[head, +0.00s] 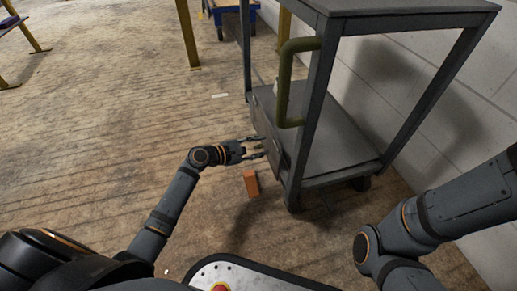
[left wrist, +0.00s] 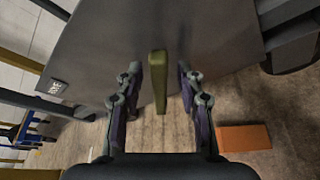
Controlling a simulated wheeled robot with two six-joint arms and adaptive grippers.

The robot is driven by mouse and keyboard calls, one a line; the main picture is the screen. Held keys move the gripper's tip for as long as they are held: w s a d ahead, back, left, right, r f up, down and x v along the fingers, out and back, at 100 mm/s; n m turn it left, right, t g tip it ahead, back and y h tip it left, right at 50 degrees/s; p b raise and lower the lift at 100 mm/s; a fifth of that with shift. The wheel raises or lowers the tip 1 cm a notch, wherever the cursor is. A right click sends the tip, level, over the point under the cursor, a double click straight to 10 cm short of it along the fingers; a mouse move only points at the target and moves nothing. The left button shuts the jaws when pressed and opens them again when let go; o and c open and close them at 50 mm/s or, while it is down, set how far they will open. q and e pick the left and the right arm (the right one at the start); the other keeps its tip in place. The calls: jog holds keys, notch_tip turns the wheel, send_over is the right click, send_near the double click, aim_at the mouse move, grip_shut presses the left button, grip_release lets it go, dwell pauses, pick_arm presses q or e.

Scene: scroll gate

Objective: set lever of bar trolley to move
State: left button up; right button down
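The bar trolley (head: 345,150) is dark grey with two shelves and an upright olive handle (head: 285,85). It stands right of centre in the head view. In the left wrist view its grey panel (left wrist: 210,45) fills the top, and an olive lever (left wrist: 158,80) sticks out from it toward the camera. My left gripper (head: 261,147) is at the trolley's low end panel. Its fingers are open, one on each side of the lever (left wrist: 160,92), with visible gaps. I cannot make out the lever in the head view. My right gripper is out of view; only my right arm shows.
An orange-brown block (head: 251,183) lies on the floor just below my left gripper; it also shows in the left wrist view (left wrist: 243,137). A pale block wall (head: 480,75) stands behind the trolley. A blue cart (head: 227,5) is far back. The floor at left is mostly clear.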

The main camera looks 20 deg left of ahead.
pick_arm(q)
jog(key=shift+c, duration=0.4)
grip_shut()
jog(key=shift+r, duration=0.1)
